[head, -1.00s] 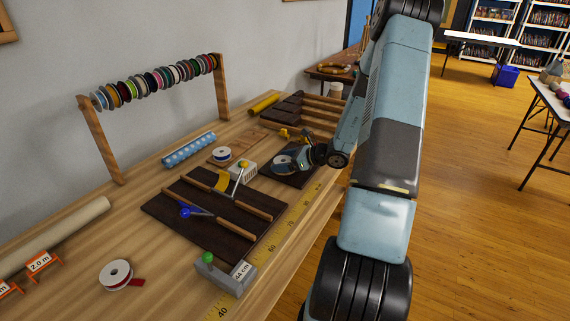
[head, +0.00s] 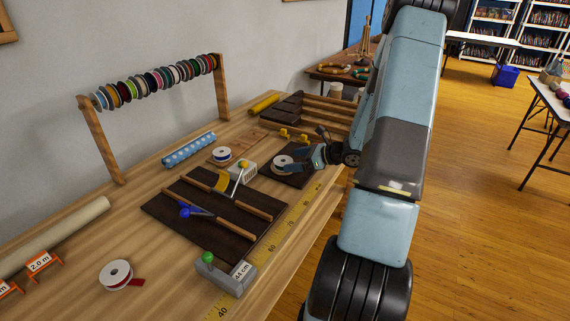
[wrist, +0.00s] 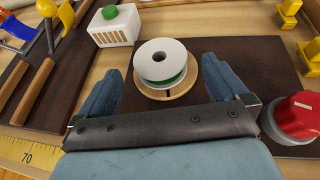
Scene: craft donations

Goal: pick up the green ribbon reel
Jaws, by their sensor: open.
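The green ribbon reel (wrist: 160,65) has white flanges with a thin band of green between them. It sits on a round wooden base on a dark board, and in the head view the reel (head: 282,160) is at the right end of the bench. My gripper (wrist: 160,90) is open, with one blue finger on each side of the reel's near part. A gap shows between the left finger and the reel; the right finger is close to it, and I cannot tell if it touches. In the head view my gripper (head: 294,164) is beside the reel.
A white box with a green button (wrist: 115,25) stands behind left. A red knob (wrist: 298,115) is close to the right finger. Yellow clips (wrist: 288,14) stand behind right. A blue ribbon reel (head: 221,155) and a red ribbon reel (head: 116,273) lie farther left on the bench.

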